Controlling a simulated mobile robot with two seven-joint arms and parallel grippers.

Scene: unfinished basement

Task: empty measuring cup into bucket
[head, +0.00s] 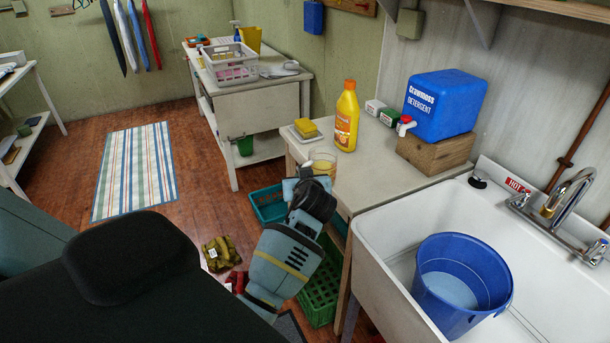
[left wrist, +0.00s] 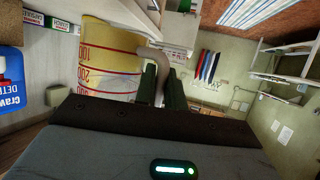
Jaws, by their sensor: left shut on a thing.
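The measuring cup (head: 322,163) is clear with yellow contents and stands about upright at the worktable's near left edge; whether it touches the top I cannot tell. In the left wrist view the cup (left wrist: 105,62) shows red volume marks. My left gripper (head: 305,190) is shut on the cup's handle (left wrist: 150,58); its fingers (left wrist: 163,90) pinch it. The blue bucket (head: 432,303) stands in the white sink to the right, open at the top, with a pale blue bottom or liquid inside. My right gripper is in neither view.
A yellow bottle (head: 346,117), small boxes (head: 375,107) and a blue detergent container (head: 445,103) on a wooden block stand on the worktable (head: 385,165) behind the cup. The sink rim (head: 372,262) and faucet (head: 568,195) border the bucket. A green crate (head: 320,290) is below.

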